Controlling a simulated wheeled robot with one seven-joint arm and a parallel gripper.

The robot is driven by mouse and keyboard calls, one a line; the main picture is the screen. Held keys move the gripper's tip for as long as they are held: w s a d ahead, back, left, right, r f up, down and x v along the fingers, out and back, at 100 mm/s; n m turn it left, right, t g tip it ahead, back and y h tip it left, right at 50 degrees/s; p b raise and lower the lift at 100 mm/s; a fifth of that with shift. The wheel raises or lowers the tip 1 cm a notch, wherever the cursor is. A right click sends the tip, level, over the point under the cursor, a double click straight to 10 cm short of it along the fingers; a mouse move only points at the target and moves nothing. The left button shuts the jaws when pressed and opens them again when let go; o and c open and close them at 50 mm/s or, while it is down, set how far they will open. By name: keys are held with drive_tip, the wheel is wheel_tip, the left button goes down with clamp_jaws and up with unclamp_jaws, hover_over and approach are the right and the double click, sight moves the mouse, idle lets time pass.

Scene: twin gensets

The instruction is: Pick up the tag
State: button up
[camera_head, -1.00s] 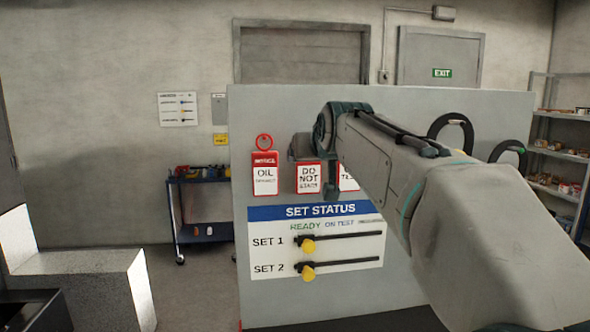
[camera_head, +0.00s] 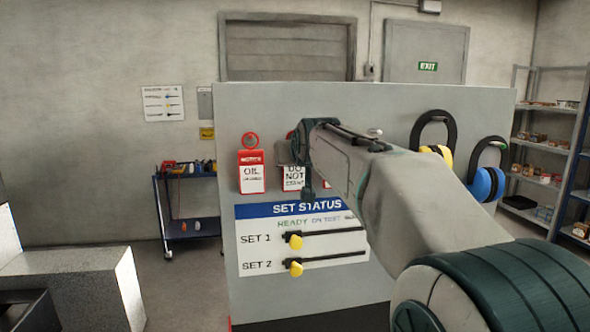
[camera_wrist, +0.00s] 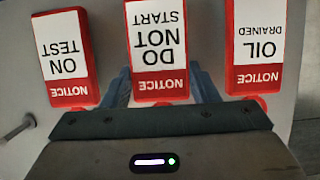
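Three red-and-white notice tags hang side by side on a grey panel. The wrist view shows them upside down: "ON TEST" (camera_wrist: 64,58), "DO NOT START" (camera_wrist: 158,50) and "OIL DRAINED" (camera_wrist: 257,45). My gripper (camera_wrist: 162,88) is open, with one blue-grey finger on each side of the lower part of the "DO NOT START" tag in that picture. I cannot tell whether the fingers touch it. In the head view, the "OIL" tag (camera_head: 251,172) is clear, while my arm partly covers the "DO NOT START" tag (camera_head: 292,178) and most of the third.
A set status board (camera_head: 262,240) with two yellow-knobbed sliders is below the tags. Ear defenders (camera_head: 487,184) hang at the panel's right. A blue cart (camera_head: 188,205) stands at left, shelves (camera_head: 545,150) at right. A metal peg (camera_wrist: 17,130) sticks out beside the "ON TEST" tag.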

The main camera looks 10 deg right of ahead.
drive_tip(key=shift+r, duration=0.1)
drive_tip(key=s+r+b, duration=0.1)
drive_tip(key=s+b, duration=0.3)
drive_tip(key=s, duration=1.4)
drive_tip(key=shift+r+b, duration=0.15)
drive_tip(key=shift+b, duration=0.25)
drive_tip(key=shift+r, duration=0.25)
drive_tip(key=shift+r+p, duration=0.4)
drive_tip(key=shift+r, duration=0.1)
drive_tip(key=shift+s, duration=0.15)
